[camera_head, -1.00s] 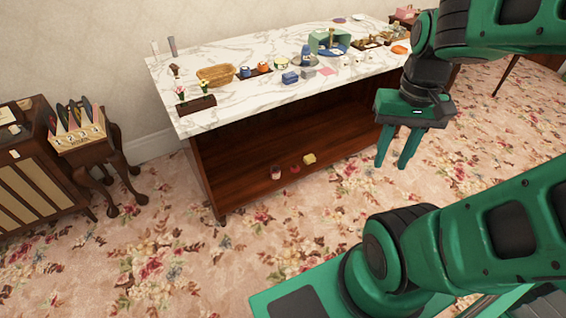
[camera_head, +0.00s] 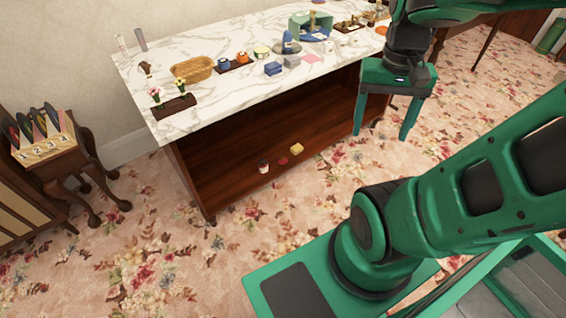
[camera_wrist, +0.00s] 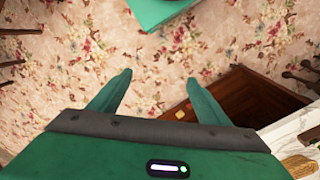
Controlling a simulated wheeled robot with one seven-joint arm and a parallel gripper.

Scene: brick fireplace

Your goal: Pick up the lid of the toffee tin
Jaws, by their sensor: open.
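My gripper (camera_head: 382,132) is open and empty, pointing down in front of the right part of the marble-topped counter (camera_head: 200,118). A small round pale tin (camera_head: 261,52) stands on the counter top, left of the gripper and farther back. It may be the toffee tin, but it is too small to read or to tell its lid apart. No tin shows clearly in the wrist view.
The open lower shelf holds small items, including a yellow one (camera_head: 297,149). A side table (camera_head: 62,165) stands left. Carpet in front is clear.

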